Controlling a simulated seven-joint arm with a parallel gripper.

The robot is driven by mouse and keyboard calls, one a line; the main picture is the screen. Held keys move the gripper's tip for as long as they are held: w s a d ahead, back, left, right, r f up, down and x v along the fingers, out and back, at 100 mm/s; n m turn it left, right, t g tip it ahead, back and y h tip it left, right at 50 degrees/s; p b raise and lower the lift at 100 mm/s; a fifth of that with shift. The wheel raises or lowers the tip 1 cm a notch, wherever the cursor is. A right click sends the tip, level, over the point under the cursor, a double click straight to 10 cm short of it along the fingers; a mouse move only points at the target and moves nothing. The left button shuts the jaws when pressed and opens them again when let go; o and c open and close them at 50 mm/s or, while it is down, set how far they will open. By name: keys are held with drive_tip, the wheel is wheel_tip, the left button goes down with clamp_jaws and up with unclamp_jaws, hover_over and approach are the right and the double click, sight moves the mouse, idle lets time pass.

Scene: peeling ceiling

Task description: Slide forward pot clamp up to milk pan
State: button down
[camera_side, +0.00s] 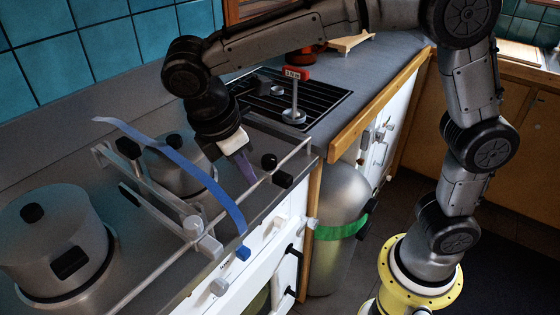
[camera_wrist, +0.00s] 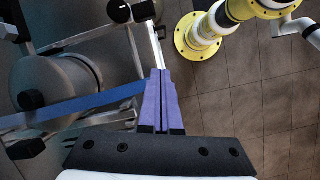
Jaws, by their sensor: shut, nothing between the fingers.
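The milk pan (camera_side: 180,168), a small metal pan with a dark lid knob, stands on the stove; its side also shows in the wrist view (camera_wrist: 68,80). A light metal clamp bar (camera_side: 150,190) runs along the pan's left side in the side view. Another bar (camera_wrist: 75,40) crosses beyond the pan in the wrist view, with a black knob (camera_wrist: 120,11) near its end. I cannot tell which is the forward pot clamp. My gripper (camera_side: 250,179) points down near the front rail, right of the pan. Its purple fingers (camera_wrist: 162,75) are together and empty.
A large lidded pot (camera_side: 55,240) stands at the left. A blue strip (camera_side: 195,172) arches over the stove to its front edge. The front rail (camera_side: 150,277) runs along that edge. A grey cylinder with a green band (camera_side: 338,230) stands below the counter.

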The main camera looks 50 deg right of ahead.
drive_tip(key=d+m+y, duration=0.8)
drive_tip(key=d+m, duration=1.5)
drive_tip(key=m, duration=0.9)
drive_tip(key=a+f, duration=0.7)
drive_tip(key=f, duration=0.1)
drive_tip(key=shift+w+a+f, duration=0.2)
drive_tip(key=shift+w+f, duration=0.05)
drive_tip(key=shift+w, duration=0.05)
